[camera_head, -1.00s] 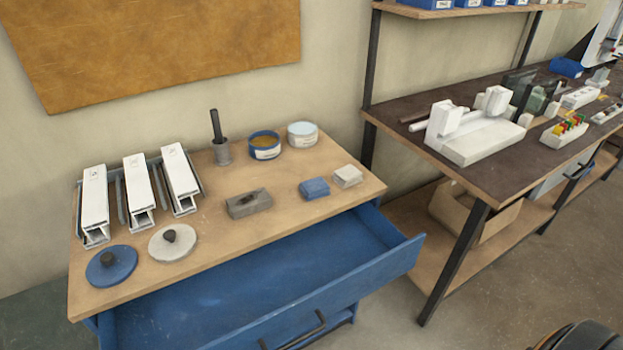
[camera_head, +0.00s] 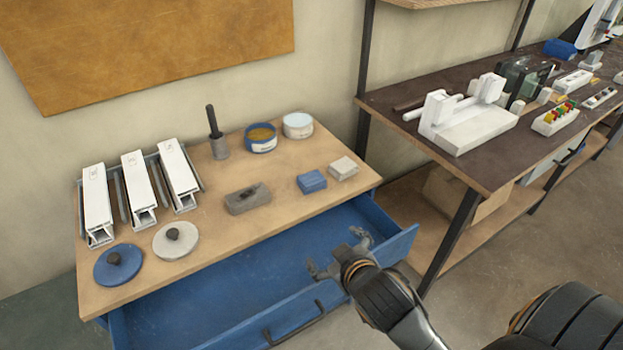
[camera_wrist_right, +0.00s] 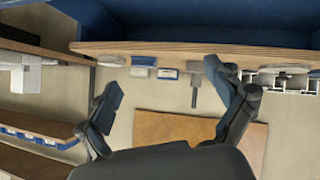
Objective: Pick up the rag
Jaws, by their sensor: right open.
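Two small folded-looking blocks lie near the right end of the wooden bench top: a blue one (camera_head: 311,181) and a beige one (camera_head: 343,168). Either could be the rag; I cannot tell which from the pictures. My right gripper (camera_head: 337,251) is open and empty over the right part of the open blue drawer, in front of both blocks and apart from them. Its two spread fingers also show in the wrist view (camera_wrist_right: 164,78), with nothing between them. My left gripper is not in view.
The blue drawer (camera_head: 230,285) stands pulled out and looks empty. A dark workbench (camera_head: 400,99) stands right.

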